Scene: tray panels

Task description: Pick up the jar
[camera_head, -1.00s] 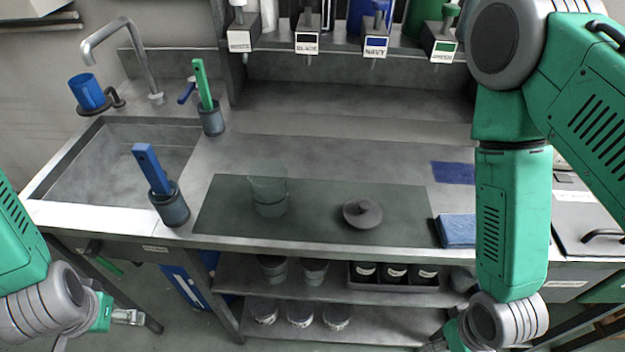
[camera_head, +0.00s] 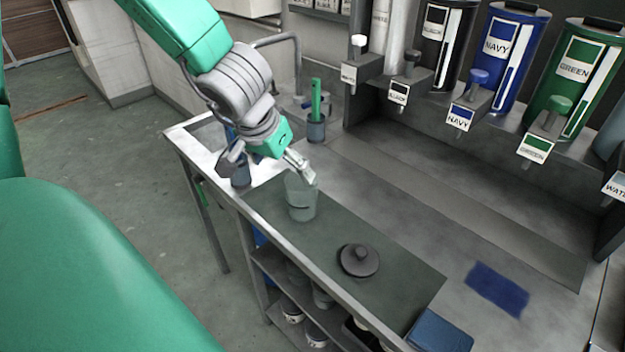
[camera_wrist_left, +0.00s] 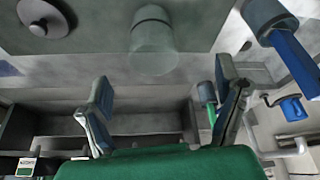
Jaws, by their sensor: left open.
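The jar (camera_head: 300,200) is a clear, greenish open vessel standing upright on a dark green mat (camera_head: 400,285). A dark round lid with a knob (camera_head: 358,261) lies apart from it on the mat. My left gripper (camera_head: 304,170) is at the jar's upper rim in the head view, pointing down towards it. In the left wrist view the jar (camera_wrist_left: 153,45) is beyond the tips of the open, empty fingers (camera_wrist_left: 164,75), not between them. Whether a finger touches the rim cannot be told. My right gripper is out of view.
A holder with a green-handled tool (camera_head: 316,128) stands behind the jar. A holder with a blue-handled tool (camera_wrist_left: 275,25) is beside it, partly behind my arm in the head view. Labelled dispensers (camera_head: 500,50) line the back. A blue cloth (camera_head: 438,331) lies at the front edge.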

